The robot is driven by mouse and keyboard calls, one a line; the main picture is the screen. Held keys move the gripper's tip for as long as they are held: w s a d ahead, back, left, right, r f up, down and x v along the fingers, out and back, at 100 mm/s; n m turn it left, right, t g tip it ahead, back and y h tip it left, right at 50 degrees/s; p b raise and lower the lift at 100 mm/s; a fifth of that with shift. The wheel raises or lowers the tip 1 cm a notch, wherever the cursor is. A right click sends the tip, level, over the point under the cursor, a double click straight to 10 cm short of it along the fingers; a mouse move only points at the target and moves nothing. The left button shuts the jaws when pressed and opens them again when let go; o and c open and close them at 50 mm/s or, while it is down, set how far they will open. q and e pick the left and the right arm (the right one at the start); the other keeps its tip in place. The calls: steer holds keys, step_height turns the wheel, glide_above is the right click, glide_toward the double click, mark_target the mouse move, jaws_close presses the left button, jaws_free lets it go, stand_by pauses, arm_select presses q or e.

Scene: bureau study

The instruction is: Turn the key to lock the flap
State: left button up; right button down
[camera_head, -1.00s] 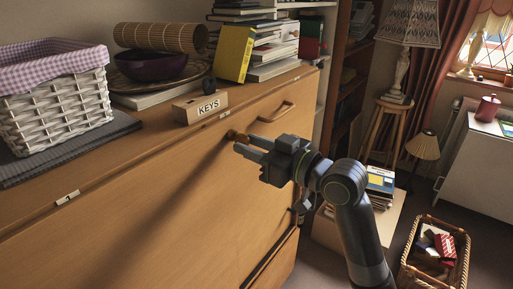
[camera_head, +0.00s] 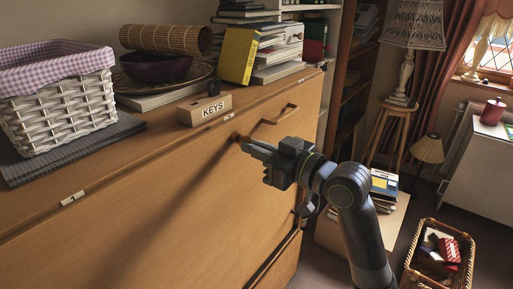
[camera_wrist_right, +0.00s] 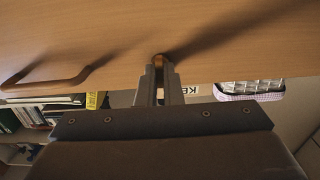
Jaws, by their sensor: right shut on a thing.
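The wooden flap (camera_head: 150,210) of the bureau is up and closed. It also fills the upper part of the right wrist view (camera_wrist_right: 220,50). My right gripper (camera_head: 246,142) reaches in from the right to the flap's upper edge. Its fingers are shut on the key (camera_wrist_right: 159,60), a small brass-coloured piece at the flap's face, mostly hidden between the fingertips. A bit of brass also shows at the fingertips in the head view (camera_head: 236,136). I cannot tell the key's turn angle. My left gripper is not in view.
A wooden box labelled KEYS (camera_head: 205,110) stands on the bureau top just above the fingers. A bar handle (camera_head: 280,115) is right of them. A white wicker basket (camera_head: 60,110), a purple bowl (camera_head: 155,66) and books (camera_head: 238,55) stand on top. The space before the flap's left part is clear.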

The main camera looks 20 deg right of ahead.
steer(key=shift+a+r+m+p, duration=0.1)
steer(key=shift+m+p, duration=1.7)
steer(key=shift+p, duration=0.5)
steer(key=m+p, duration=0.3)
steer(key=p, duration=0.1)
steer(key=shift+a+m, duration=0.1)
steer(key=shift+m, duration=0.2)
stand_by(0.7)
steer(key=shift+p, duration=0.4)
